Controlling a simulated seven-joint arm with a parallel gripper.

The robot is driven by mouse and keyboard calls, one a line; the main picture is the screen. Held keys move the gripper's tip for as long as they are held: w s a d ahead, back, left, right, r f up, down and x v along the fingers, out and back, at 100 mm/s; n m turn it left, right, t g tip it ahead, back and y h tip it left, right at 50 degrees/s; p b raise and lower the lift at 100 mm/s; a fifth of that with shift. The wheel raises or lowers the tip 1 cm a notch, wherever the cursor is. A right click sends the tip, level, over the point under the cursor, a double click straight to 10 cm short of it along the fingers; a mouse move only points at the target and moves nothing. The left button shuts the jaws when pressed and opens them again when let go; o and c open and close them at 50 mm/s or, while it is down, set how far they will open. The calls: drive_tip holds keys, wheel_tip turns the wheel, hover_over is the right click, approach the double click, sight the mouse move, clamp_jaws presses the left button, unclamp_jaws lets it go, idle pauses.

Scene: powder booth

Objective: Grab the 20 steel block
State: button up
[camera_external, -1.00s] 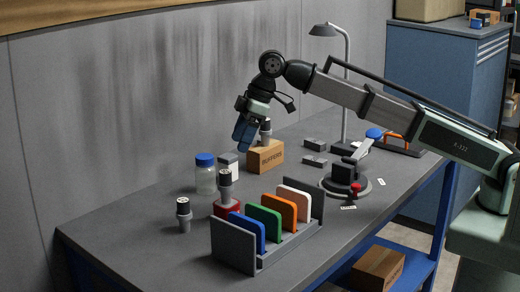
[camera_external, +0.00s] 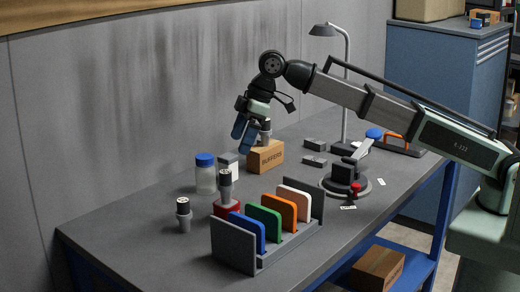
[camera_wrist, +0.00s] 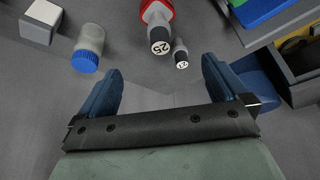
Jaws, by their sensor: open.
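No block marked 20 can be read. A dark-topped steel piece marked 25 (camera_wrist: 158,32) stands on a red base; it also shows in the external view (camera_external: 225,184). A smaller similar piece (camera_wrist: 180,53), its mark too small to read surely, stands on the bench and also shows in the external view (camera_external: 184,214). A third similar piece (camera_external: 265,132) is at the cardboard box, partly hidden; its mark is unreadable. My gripper (camera_external: 243,132) is open and empty above the bench, near the box; its blue fingers are spread in the wrist view (camera_wrist: 162,74).
A blue-lidded jar (camera_external: 205,176) and a pale block (camera_external: 228,163) stand beside the cardboard box (camera_external: 267,157). A grey rack (camera_external: 234,247) with coloured plates fills the front. Dark grey blocks (camera_external: 314,145), a clamp (camera_external: 345,178) and a lamp (camera_external: 345,90) are at right.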

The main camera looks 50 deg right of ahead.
drive_tip(key=w+d+f+m+h, duration=0.15)
drive_tip(key=w+d, duration=0.25)
drive_tip(key=d, duration=0.6)
drive_tip(key=w+d+m, duration=0.2)
drive_tip(key=w+d, duration=0.3)
drive_tip(key=d, duration=0.5)
drive_tip(key=w+d+f+m, duration=0.15)
drive_tip(key=w+d, duration=0.25)
drive_tip(key=d, duration=0.6)
drive_tip(key=n+g+h, duration=0.2)
drive_tip(key=n+g, duration=0.1)
drive_tip(key=n, duration=1)
hover_over(315, 159)
wheel_tip(315, 159, down, 4)
drive_tip(key=f, duration=0.8)
drive_tip(key=shift+w+d+f, duration=0.1)
drive_tip(key=shift+w+f, duration=0.05)
drive_tip(key=shift+w, duration=0.05)
drive_tip(key=shift+s+f, duration=0.2)
drive_tip(key=shift+f, duration=2.4)
